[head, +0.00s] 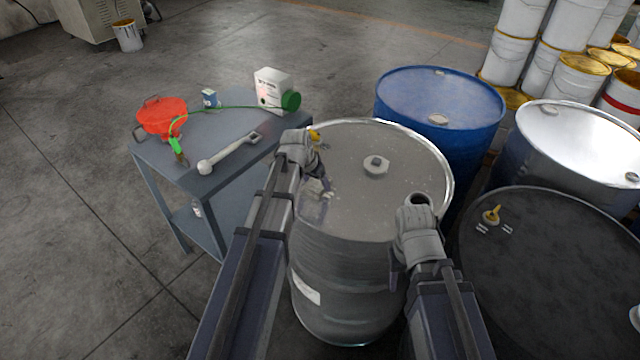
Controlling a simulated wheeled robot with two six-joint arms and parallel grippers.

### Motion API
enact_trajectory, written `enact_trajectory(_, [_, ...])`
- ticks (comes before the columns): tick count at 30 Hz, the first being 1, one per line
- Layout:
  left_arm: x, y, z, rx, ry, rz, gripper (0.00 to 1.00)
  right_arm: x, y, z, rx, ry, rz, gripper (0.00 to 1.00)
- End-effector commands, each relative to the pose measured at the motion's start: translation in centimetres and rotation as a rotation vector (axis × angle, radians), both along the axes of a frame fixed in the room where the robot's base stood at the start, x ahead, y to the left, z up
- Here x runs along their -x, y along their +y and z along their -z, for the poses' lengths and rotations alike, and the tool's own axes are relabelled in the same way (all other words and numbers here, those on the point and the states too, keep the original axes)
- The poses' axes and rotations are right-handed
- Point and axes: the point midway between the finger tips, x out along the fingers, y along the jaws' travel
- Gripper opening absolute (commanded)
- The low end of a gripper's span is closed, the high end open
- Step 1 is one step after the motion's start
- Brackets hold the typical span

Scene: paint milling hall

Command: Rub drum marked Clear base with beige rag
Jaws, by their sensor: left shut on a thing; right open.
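A grey steel drum (375,210) stands upright in the middle, with a pale label (305,286) low on its left side; I cannot read the label. My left gripper (316,172) is over the left part of the drum's lid. It is shut on a crumpled greyish-beige cloth, the rag (318,188), which is partly hidden by the gripper and looks to be at the lid. I cannot tell if it presses on it. My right gripper (418,208) is open and empty over the lid's front right edge; its fingers are hard to make out.
Blue (440,100), silver and black (560,260) drums crowd the right. Floor at far left is clear.

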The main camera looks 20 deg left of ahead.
Motion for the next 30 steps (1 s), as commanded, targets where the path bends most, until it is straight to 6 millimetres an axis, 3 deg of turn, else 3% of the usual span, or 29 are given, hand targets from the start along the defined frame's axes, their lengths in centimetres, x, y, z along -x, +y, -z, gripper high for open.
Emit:
enact_trajectory(10, [0.1, -0.3, -0.1, -0.002, 0.000, 0.000, 0.34, 0.0, 0.0, -0.1, 0.000, 0.000, 0.000, 0.50])
enact_trajectory(24, [1.4, -3.7, 0.2, -0.001, 0.002, 0.001, 0.34, 0.0, 0.0, 0.1, 0.000, 0.000, 0.000, 0.50])
enact_trajectory(30, [1.5, -4.0, 0.2, 0.001, 0.004, 0.001, 0.34, 0.0, 0.0, 0.2, 0.000, 0.000, 0.000, 0.50])
